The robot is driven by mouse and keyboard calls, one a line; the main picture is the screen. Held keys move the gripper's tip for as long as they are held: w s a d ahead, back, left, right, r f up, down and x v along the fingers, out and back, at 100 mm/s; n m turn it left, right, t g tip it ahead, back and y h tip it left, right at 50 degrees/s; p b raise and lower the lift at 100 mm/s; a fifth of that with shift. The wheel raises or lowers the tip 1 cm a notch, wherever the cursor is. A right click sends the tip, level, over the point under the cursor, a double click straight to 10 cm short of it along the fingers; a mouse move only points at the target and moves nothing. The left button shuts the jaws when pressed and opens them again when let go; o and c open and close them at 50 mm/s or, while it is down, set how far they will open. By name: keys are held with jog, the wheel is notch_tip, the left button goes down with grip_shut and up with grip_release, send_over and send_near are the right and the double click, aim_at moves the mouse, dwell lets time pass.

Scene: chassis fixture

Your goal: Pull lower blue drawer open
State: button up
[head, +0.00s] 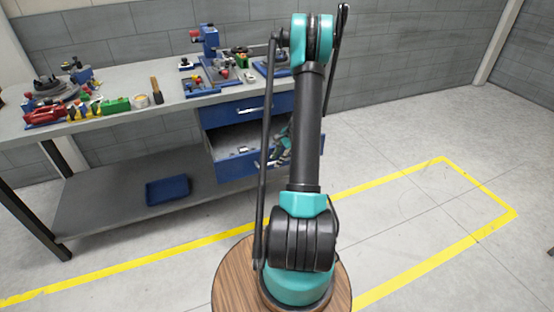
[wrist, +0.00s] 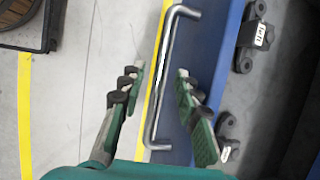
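The lower blue drawer (head: 233,167) is pulled out from under the workbench, and its inside shows. In the wrist view, the drawer's blue front (wrist: 208,40) runs alongside its silver bar handle (wrist: 165,65). My gripper (wrist: 156,80) is open, with one green finger on each side of the handle. The fingers look apart from the bar. In the head view, my gripper (head: 283,146) is at the right part of the drawer, partly hidden by my arm. The upper blue drawer (head: 225,113) above is shut.
Black parts (wrist: 250,45) with white labels lie in the drawer. The workbench top (head: 130,118) carries tools and blue fixtures. A blue bin (head: 167,190) sits on the lower shelf (head: 110,205). The floor in front, marked with yellow lines (head: 150,262), is clear.

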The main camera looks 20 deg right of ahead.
grip_shut()
dwell(0.3)
jog(key=s, duration=0.4)
jog(key=shift+s, duration=0.15)
grip_release()
jog(key=v, duration=1.2)
